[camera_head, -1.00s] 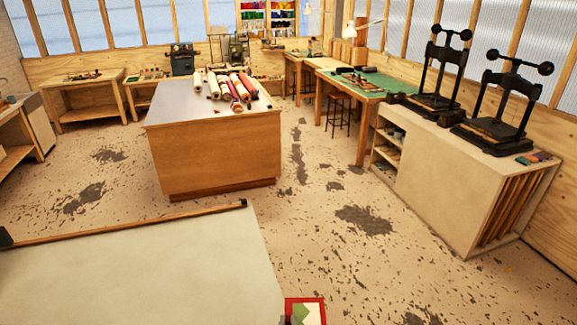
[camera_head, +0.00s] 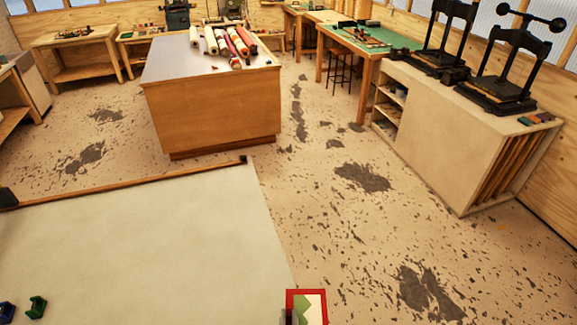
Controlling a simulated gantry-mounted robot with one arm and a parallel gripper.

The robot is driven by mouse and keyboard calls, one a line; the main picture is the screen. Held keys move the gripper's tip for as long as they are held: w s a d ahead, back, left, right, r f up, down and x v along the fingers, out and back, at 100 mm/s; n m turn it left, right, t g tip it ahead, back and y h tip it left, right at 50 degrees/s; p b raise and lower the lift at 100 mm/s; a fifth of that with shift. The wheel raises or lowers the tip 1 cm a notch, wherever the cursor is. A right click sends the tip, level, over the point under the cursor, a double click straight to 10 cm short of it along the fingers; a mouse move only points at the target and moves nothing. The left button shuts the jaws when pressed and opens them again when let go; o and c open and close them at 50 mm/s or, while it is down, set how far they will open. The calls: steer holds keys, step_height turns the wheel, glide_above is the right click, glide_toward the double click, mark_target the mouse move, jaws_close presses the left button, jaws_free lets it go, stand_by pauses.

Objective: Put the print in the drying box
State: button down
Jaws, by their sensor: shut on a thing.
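The print (camera_head: 311,302), with a red border and a green and cream picture, shows at the bottom edge of the head view, right of centre. Its lower part is cut off by the frame. My gripper (camera_head: 289,317) shows only as a small dark part at the print's left edge, and it is shut on the print. The print is beside the right edge of the pale tabletop (camera_head: 140,240). I cannot make out a drying box in this view.
A small blue item (camera_head: 6,311) and a green item (camera_head: 37,307) are on the pale tabletop at lower left. A wooden counter (camera_head: 215,115) with several rolls stands beyond. A cabinet (camera_head: 440,125) with black presses is at right. Speckled floor between is open.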

steer(key=w+r, duration=0.4)
steer(key=w, duration=0.6)
steer(key=shift+a, duration=0.1)
